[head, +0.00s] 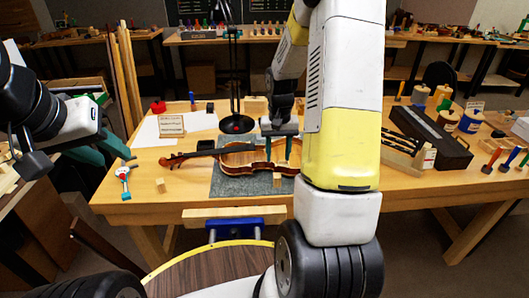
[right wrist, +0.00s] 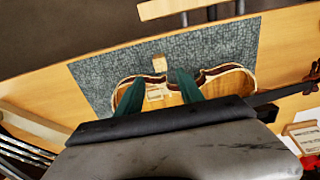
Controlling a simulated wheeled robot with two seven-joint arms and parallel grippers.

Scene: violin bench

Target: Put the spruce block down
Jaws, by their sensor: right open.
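The open violin body (head: 255,160) lies on a grey mat (head: 230,183) on the bench. My right gripper (head: 278,155) is over it, open, its two teal fingers pointing down and apart. In the right wrist view a pale wood piece (right wrist: 156,92) shows between the fingers, at the violin; whether it touches them I cannot tell. Another pale block (right wrist: 160,62) sits on the mat beside the violin's waist, also in the head view (head: 277,180). Which is the spruce block I cannot tell. My left gripper (head: 100,150) is open and empty at the bench's left end.
A pale block (head: 160,185) and a teal-and-white tool (head: 124,178) stand at the front left. A black lamp (head: 236,122) stands behind the violin. A dark tool box (head: 430,135) is at the right. A blue vise (head: 235,225) hangs at the front edge.

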